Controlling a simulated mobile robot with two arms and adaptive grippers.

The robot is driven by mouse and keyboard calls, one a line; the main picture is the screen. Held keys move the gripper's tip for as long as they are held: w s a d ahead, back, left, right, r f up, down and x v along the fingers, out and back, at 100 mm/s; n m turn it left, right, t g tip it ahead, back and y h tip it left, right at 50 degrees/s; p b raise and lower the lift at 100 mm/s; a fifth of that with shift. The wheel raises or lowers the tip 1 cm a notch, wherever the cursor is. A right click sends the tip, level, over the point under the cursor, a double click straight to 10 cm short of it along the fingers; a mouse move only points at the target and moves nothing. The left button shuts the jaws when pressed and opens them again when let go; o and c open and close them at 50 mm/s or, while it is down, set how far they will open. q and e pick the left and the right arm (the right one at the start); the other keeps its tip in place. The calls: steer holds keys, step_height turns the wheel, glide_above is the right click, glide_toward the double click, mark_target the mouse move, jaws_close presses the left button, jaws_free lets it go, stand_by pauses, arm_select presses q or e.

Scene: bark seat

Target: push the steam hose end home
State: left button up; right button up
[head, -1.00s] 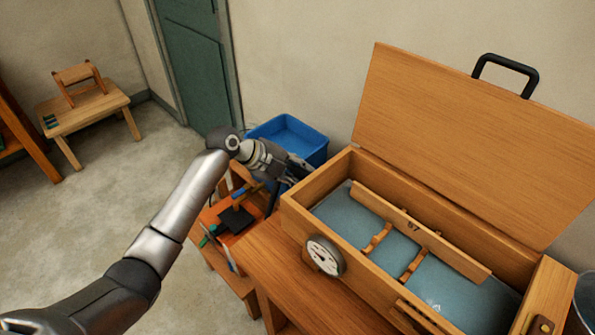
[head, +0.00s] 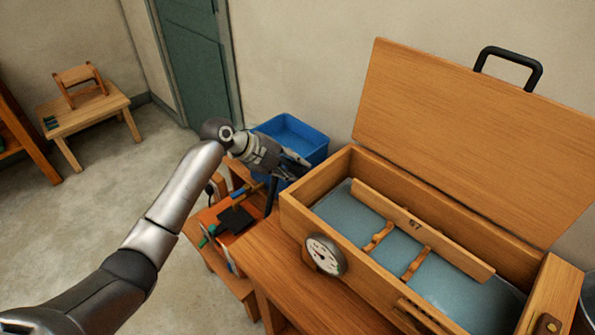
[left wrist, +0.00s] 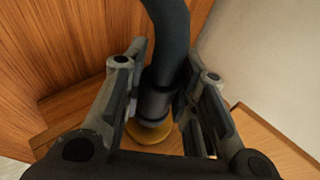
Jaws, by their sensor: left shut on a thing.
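The black steam hose (left wrist: 170,30) rises from the grip. A yellow brass-coloured round fitting (left wrist: 148,133) shows just below the hose end. The hose end overlaps it in the picture; how deep it sits, I cannot tell. My right gripper is not in view.
The box stands on a wooden bench with its lid (head: 470,140) raised. A round gauge (head: 324,255) is on its front. A blue tub (head: 290,138) stands behind the gripper. A low stand with tools (head: 232,222) is under my arm.

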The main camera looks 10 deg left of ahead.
arm_select(q)
steer(key=w+a+b, duration=0.4)
steer(key=a+b, duration=0.1)
steer(key=a, duration=0.1)
stand_by(0.6)
steer(key=shift+r, duration=0.1)
